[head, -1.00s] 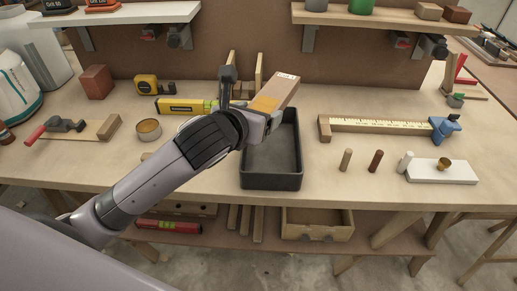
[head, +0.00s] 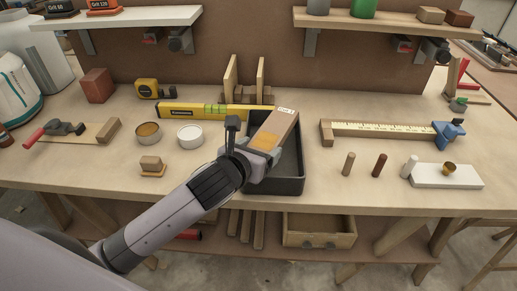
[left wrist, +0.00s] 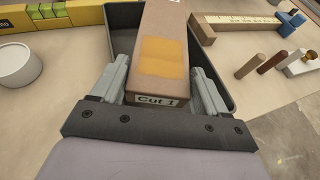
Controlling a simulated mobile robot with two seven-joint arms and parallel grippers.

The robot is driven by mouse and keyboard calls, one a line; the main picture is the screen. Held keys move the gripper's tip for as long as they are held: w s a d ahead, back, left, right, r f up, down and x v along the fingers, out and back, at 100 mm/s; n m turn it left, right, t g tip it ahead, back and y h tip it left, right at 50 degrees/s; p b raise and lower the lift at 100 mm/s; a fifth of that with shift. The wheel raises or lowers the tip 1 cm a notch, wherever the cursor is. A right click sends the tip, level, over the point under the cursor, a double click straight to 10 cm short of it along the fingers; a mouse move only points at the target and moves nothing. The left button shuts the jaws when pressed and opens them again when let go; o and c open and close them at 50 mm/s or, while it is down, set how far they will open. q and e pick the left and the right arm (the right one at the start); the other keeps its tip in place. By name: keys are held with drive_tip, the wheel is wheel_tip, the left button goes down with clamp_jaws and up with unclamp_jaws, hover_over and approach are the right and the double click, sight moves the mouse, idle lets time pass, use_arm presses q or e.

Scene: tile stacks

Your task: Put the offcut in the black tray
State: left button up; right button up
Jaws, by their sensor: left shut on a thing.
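The offcut is a brown wooden block (head: 275,130) with an orange patch and a white label; in the left wrist view the block (left wrist: 163,50) shows a label reading "Cut 1". My left gripper (head: 258,162) is shut on it, one finger on each side. The block is over the black tray (head: 292,188), which stands on the bench; the tray's rim also shows in the left wrist view (left wrist: 122,14). The block and arm hide much of the tray's inside. I cannot tell whether the block touches the tray. My right gripper is not in view.
A yellow level (head: 185,110), a tin (head: 148,132) and a white round pot (head: 190,135) stand left of the tray. A small block (head: 151,164) lies nearer the front. A clamp with a rule (head: 385,129) and several pegs are to the right.

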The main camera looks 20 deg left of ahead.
use_arm(q)
drive_tip(key=shift+f, duration=0.1)
drive_tip(key=shift+f, duration=0.4)
